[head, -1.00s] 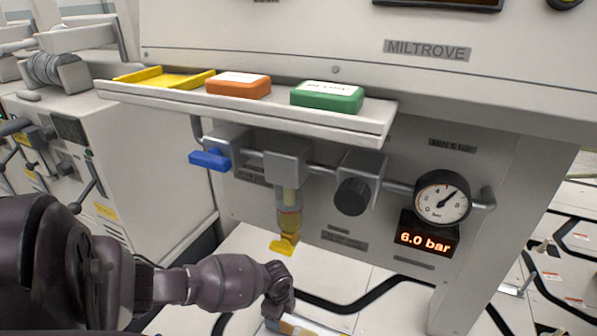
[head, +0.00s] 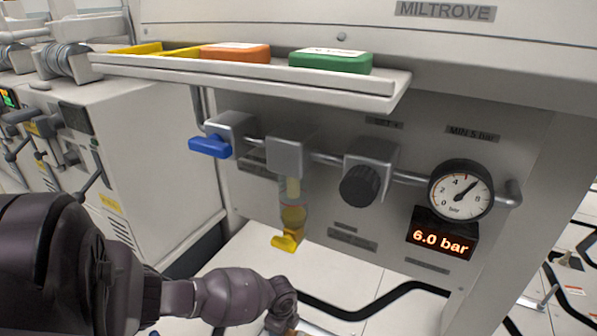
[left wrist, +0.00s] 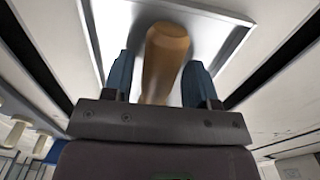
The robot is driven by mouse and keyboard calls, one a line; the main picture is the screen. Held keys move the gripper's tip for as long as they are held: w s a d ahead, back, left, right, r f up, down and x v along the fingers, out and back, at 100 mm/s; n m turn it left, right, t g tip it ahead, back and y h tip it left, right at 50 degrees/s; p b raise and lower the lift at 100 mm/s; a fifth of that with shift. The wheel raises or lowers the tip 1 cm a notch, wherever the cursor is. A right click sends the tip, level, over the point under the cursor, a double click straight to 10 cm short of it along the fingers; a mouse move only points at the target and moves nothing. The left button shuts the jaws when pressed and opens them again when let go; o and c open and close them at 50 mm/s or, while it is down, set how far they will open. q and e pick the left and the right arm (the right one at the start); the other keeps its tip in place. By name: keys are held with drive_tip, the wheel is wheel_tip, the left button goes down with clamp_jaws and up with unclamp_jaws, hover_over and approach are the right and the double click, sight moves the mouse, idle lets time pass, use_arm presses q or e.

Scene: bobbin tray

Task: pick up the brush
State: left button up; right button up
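In the left wrist view a tan wooden handle (left wrist: 166,50), apparently the brush's, lies between the two blue fingers of my left gripper (left wrist: 158,64). The fingers are spread, with narrow gaps beside the handle, so the gripper looks open around it. The brush's bristle end cannot be made out. Behind the handle is a shiny metal tray (left wrist: 218,28). In the head view my left forearm comes in from the left, and its gripper is cut off by the bottom edge. My right gripper is in neither view.
A machine front carries a shelf (head: 250,75) with a yellow tray (head: 140,49), an orange box (head: 235,54) and a green box (head: 330,61). Below are a blue valve handle (head: 210,146), a black knob (head: 360,186), a gauge (head: 460,190) and a yellow drain tap (head: 286,241).

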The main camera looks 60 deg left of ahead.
use_arm(q)
drive_tip(key=c, duration=0.8)
drive_tip(key=shift+o, duration=0.2)
